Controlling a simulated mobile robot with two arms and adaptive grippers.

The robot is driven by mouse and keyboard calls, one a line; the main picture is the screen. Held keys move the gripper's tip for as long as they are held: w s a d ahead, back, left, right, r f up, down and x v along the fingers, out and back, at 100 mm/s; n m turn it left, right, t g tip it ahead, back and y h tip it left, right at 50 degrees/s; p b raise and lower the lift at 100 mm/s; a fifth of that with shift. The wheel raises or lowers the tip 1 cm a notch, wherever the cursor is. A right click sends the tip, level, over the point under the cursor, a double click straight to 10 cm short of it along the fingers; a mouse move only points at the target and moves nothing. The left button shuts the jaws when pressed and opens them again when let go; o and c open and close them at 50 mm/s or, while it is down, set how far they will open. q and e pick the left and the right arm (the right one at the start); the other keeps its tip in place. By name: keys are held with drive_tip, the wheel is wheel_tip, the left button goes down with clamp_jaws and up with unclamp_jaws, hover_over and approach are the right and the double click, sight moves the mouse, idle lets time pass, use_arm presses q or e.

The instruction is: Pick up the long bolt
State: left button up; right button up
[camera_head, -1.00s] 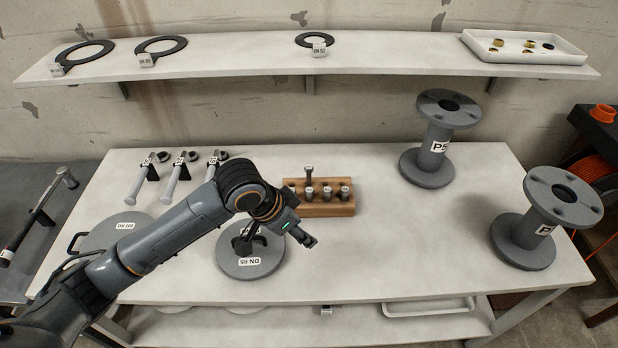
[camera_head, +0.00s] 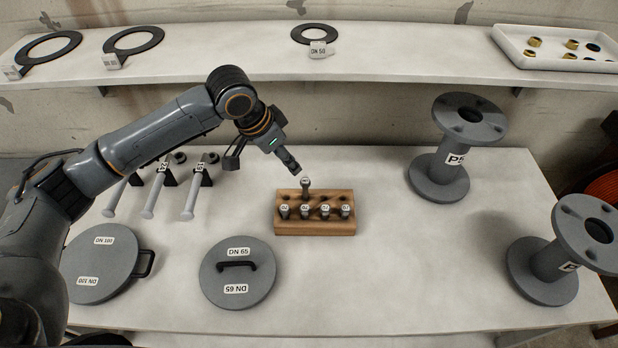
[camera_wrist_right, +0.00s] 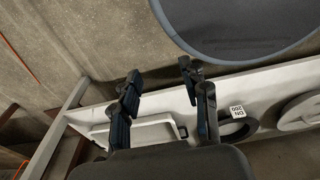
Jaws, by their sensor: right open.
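The long bolt (camera_head: 306,188) stands upright in the back row of a wooden bolt rack (camera_head: 336,228) in the head view. It rises above the several bolts (camera_head: 325,211) in the front row. My left gripper (camera_head: 292,163) points down and right, just above and left of the long bolt's head. A small gap seems to separate them. Its fingers are small and seen from the side, so its opening cannot be told. My right gripper (camera_wrist_right: 160,76) is open and empty in the right wrist view, away from the rack.
Two round covers, DN 65 (camera_head: 220,284) and DN 100 (camera_head: 88,282), lie left of the rack. Flanged spools (camera_head: 450,150) stand at the right. A shelf (camera_head: 240,68) crosses the back. The table between rack and spools is clear.

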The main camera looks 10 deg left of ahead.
sight(303, 182)
use_arm(q)
drive_tip(key=x, duration=0.3)
drive_tip(key=p+x, duration=0.1)
drive_tip(key=x, duration=0.3)
drive_tip(key=shift+s+d+f, duration=0.15)
drive_tip(key=shift+f, duration=0.4)
drive_tip(key=p+x, duration=0.2)
drive_tip(key=x, duration=0.2)
drive_tip(key=shift+f, duration=0.1)
drive_tip(key=shift+w+f, duration=0.2)
drive_tip(key=shift+f, duration=0.2)
drive_tip(key=shift+c, duration=0.2)
clamp_jaws()
use_arm(e)
drive_tip(key=s+r, duration=0.3)
drive_tip(key=shift+d, duration=0.25)
